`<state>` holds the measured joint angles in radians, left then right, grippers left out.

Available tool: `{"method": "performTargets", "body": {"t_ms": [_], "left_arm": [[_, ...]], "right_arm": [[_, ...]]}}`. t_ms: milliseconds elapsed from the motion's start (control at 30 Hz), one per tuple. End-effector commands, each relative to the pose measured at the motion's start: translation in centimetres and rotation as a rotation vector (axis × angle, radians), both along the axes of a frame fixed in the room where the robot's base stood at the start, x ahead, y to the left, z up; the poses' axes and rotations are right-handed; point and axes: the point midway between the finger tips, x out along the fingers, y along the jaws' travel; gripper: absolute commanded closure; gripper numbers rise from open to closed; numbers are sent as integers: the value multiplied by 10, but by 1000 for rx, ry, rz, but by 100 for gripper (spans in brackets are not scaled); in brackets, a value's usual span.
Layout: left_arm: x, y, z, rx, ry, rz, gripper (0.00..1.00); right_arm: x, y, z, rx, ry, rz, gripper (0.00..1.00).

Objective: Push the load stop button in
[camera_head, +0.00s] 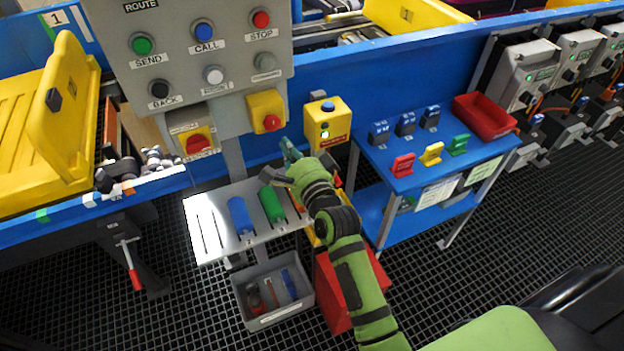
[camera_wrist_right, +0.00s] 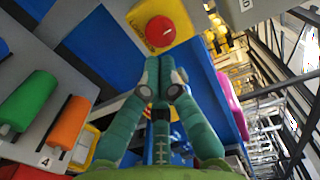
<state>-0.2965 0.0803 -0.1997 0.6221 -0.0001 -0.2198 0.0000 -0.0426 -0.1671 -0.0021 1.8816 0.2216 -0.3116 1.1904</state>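A red button (camera_head: 270,122) on a yellow box hangs at the lower right of the grey control panel (camera_head: 180,60). A red round button on yellow (camera_wrist_right: 160,30) shows large in the right wrist view, just beyond my fingertips; it looks like the same one. I cannot read a load stop label. A red STOP button (camera_head: 261,18) sits at the panel's upper right. My right gripper (camera_head: 288,150) is below the yellow box. In the wrist view its fingers (camera_wrist_right: 160,82) are together and empty, apart from the button. My left gripper is out of view.
A yellow box with a lit button (camera_head: 327,122) stands close to the right. Below is a metal shelf (camera_head: 205,225) with blue and green cylinders. A blue table (camera_head: 440,165) with small blocks and a red tray (camera_head: 485,115) stands at right.

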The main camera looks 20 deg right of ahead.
Motion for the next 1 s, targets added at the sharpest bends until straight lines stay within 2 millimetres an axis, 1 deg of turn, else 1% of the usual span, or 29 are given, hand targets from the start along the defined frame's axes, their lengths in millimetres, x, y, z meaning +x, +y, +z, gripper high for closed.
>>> {"method": "performTargets", "body": {"t_ms": [33, 133, 200, 267, 367, 400, 500, 567, 667, 833, 1000], "left_arm": [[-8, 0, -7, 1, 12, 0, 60], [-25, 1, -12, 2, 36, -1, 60], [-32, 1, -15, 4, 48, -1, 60], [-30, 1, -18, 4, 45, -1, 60], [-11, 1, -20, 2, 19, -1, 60], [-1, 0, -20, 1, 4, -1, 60], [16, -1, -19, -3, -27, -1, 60], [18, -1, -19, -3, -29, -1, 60], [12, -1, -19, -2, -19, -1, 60], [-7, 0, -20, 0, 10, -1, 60], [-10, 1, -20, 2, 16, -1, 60]], "right_arm": [[-14, -1, -6, 1, 5, -1, 100], [-37, -3, -5, 2, 5, 0, 100], [-51, -3, -5, 1, 6, 0, 100], [-62, -4, -5, 0, 6, 0, 100], [-75, -5, -3, 1, 6, 1, 100], [-79, -5, -3, 1, 7, 1, 100], [-85, -6, -2, 1, 6, 1, 100], [-86, -6, -2, 1, 7, 1, 100], [-87, -6, -1, 0, 6, 1, 100], [-87, -6, -1, 0, 6, 1, 100], [-87, -6, -1, 0, 6, 1, 100]]}}
